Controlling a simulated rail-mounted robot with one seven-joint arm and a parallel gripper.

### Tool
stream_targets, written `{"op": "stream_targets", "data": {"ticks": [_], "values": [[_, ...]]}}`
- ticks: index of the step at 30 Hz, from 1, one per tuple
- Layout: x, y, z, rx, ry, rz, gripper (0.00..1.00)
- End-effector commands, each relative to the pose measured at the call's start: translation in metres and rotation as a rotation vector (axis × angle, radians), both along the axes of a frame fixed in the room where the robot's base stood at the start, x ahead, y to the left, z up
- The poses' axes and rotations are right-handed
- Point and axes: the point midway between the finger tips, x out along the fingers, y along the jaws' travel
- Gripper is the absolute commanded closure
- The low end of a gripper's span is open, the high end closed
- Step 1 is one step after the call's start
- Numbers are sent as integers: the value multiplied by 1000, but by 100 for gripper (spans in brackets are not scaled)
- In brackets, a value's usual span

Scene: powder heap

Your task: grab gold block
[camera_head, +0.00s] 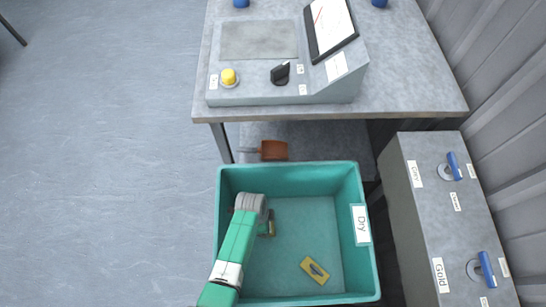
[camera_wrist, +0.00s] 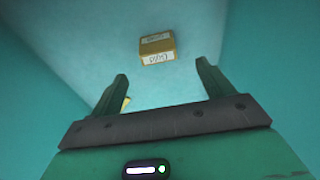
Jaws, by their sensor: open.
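A small brownish-gold block (camera_head: 271,222) is on the floor of the teal bin, right beside my gripper (camera_head: 265,230) in the head view. In the wrist view, a gold-brown block (camera_wrist: 157,48) with white labels lies ahead of my gripper (camera_wrist: 162,72), roughly centred beyond the two fingertips. The label text is too blurred to read surely. The fingers are apart with nothing between them. A bit of something yellow (camera_wrist: 126,102) shows beside the left finger, mostly hidden. My wrist partly hides the bin floor in the head view.
The teal bin (camera_head: 292,169), labelled Dry, has raised walls around my gripper. A flat yellow piece with a dark mark (camera_head: 315,270) lies on its floor. A grey table (camera_head: 420,70) stands behind, a brown scoop (camera_head: 273,150) below its edge. A grey cabinet (camera_head: 440,210) with blue handles stands right.

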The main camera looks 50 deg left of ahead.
Motion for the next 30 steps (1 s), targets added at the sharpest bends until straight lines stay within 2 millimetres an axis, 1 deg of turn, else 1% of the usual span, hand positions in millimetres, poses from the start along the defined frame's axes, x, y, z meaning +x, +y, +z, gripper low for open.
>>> {"op": "stream_targets", "data": {"ticks": [1, 5, 11, 14, 16, 17, 22, 24, 26, 30], "values": [[-2, -1, -3, -3, 4, -1, 20], [-2, -1, -4, -5, 5, -2, 20], [2, -2, -29, -3, 4, -2, 20], [3, -3, -29, -3, 2, -2, 20], [3, -3, -33, -3, 2, -2, 20], [4, -3, -36, -3, 2, -2, 20], [10, -7, -69, -3, 3, -3, 20], [12, -8, -79, -3, 2, -2, 20], [13, -8, -82, -2, 2, -1, 20], [13, -8, -78, -2, 2, -1, 20]]}}
